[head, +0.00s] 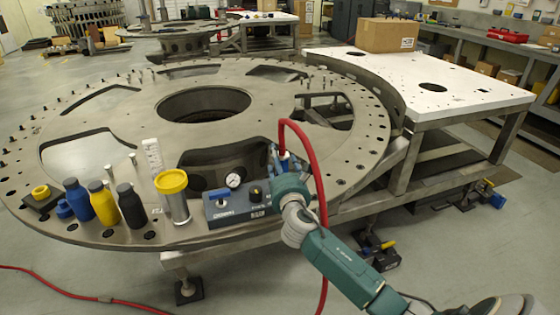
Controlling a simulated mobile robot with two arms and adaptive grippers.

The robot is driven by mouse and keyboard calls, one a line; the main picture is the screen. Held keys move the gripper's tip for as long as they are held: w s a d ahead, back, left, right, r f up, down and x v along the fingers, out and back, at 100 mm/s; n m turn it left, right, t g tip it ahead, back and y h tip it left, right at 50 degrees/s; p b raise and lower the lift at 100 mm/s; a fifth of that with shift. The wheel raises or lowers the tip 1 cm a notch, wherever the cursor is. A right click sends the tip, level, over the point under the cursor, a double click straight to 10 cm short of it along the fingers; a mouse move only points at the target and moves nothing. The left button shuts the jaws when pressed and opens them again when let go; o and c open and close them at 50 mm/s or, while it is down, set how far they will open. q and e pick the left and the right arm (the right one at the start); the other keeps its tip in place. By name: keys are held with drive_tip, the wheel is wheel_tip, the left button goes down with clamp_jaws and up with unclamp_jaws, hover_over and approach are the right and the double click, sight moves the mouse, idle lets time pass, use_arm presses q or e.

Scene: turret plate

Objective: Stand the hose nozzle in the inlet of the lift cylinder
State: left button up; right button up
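A steel cylinder with a yellow top ring (172,200), which looks like the lift cylinder, stands upright near the front edge of the turret plate (120,110). I cannot make out its inlet. My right gripper (284,160), with blue fingers, is over the plate to the right of the cylinder. It appears shut around the lower end of the red hose (312,158), which rises from between the fingers, arches over and hangs down past my forearm. The nozzle itself is mostly hidden by the fingers. My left gripper is out of view.
A blue-grey box with a gauge (232,205) stands between cylinder and gripper. Blue, yellow and black bottles (104,202) and a white upright piece (153,157) stand left of the cylinder. The plate has large openings. A white table (440,95) holds a cardboard box (387,35).

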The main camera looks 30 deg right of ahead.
drive_tip(key=shift+s+a, duration=0.2)
drive_tip(key=shift+s, duration=0.15)
drive_tip(key=v, duration=1.1)
